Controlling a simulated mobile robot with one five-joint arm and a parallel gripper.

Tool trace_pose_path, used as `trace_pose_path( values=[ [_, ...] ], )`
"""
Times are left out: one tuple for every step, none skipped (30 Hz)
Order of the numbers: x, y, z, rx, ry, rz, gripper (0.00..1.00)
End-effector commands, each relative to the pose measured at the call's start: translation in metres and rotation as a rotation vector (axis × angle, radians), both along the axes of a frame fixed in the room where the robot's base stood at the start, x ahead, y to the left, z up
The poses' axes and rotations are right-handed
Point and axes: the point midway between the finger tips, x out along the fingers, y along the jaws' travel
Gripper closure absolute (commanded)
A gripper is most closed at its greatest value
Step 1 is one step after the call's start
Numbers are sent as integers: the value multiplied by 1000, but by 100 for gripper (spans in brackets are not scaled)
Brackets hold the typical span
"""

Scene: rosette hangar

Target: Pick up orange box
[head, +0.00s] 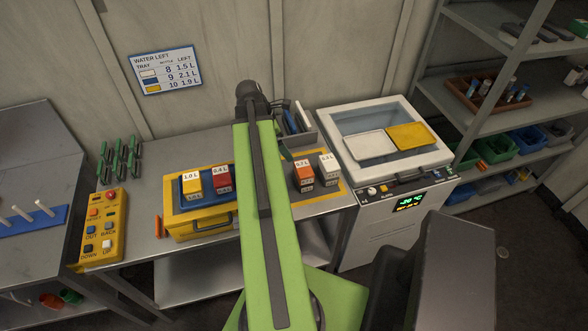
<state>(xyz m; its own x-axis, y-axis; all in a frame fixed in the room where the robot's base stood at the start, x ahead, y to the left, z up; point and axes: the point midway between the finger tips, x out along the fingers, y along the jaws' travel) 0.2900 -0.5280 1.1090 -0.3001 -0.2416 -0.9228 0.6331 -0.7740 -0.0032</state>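The orange box (304,176) is a small upright block with a white label on top. It stands on a yellow-edged mat (338,190) on the metal table, just right of my green arm. A white box (327,170) stands close to its right. My arm reaches from the bottom of the head view up to a dark joint near the wall. My gripper's fingers do not show; the part past the dark joint is hidden.
A yellow box (192,182) and a red box (222,179) stand on a blue tray on a yellow case (190,226), left of my arm. A grey bin (303,138) stands behind the orange box. A white machine (385,216) adjoins the table's right side.

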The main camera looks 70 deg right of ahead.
Motion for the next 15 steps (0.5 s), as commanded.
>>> trace_pose_path(
  values=[
    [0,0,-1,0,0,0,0],
    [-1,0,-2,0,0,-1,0],
    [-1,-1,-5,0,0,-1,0],
    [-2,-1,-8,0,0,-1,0],
    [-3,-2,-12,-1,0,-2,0],
    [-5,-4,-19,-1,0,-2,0],
    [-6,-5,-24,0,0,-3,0],
    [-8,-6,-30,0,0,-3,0],
    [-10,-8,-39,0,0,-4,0],
    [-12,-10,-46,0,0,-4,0],
    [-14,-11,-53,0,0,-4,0],
    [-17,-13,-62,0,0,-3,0],
    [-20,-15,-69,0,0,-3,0],
    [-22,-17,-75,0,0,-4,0],
    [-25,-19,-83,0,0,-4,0]
  ],
)
